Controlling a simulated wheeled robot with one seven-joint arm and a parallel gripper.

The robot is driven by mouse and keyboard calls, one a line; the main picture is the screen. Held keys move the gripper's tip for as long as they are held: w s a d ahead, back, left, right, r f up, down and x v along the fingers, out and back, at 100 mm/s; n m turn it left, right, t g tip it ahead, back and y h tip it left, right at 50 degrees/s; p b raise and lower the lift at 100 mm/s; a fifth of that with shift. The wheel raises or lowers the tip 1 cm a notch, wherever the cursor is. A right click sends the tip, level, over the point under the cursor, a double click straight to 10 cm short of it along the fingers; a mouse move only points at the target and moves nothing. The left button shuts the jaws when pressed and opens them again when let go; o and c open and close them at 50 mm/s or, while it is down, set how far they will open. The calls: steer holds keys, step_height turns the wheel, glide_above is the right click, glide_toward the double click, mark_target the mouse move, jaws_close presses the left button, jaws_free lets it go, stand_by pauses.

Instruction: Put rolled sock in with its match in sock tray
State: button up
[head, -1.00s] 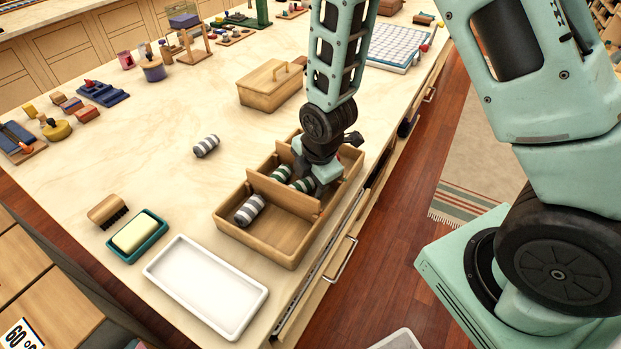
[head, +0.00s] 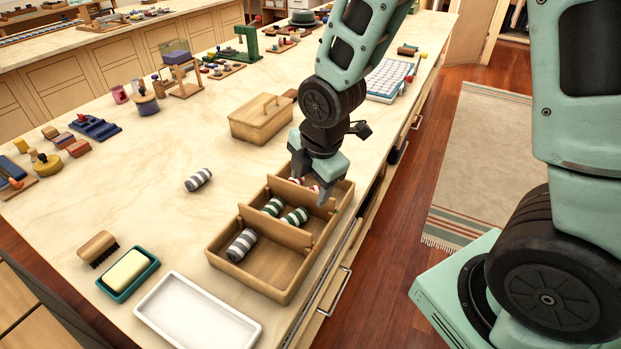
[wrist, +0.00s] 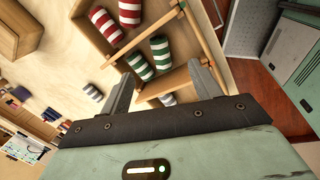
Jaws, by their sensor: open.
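The wooden sock tray (head: 283,291) has three compartments. Its near compartment holds one grey-and-white striped rolled sock (head: 242,244) at the left. The middle one holds two green-and-white rolled socks (head: 294,217) side by side. The far one holds red-and-white rolled socks (wrist: 106,24), partly hidden by my gripper in the head view. Another grey-and-white rolled sock (head: 198,179) lies on the counter left of the tray; it also shows in the wrist view (wrist: 92,92). My gripper (head: 318,187) is open and empty above the tray's far part, pointing down.
A white tray (head: 172,332), a soap dish (head: 128,274) and a brush (head: 98,248) lie at the near left. The counter around the loose grey sock is clear.

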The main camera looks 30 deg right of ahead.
steer(key=s+a+r+m+g, duration=0.1)
steer(key=s+a+r+m, duration=0.3)
steer(key=s, duration=0.5)
steer(key=s+a+r+m+g, duration=0.1)
steer(key=s+a+r+m, duration=0.3)
steer(key=s+m, duration=0.4)
steer(key=shift+s+a+r+m+g, duration=0.3)
steer(key=shift+s+a+g, duration=0.1)
steer(key=shift+s, duration=0.25)
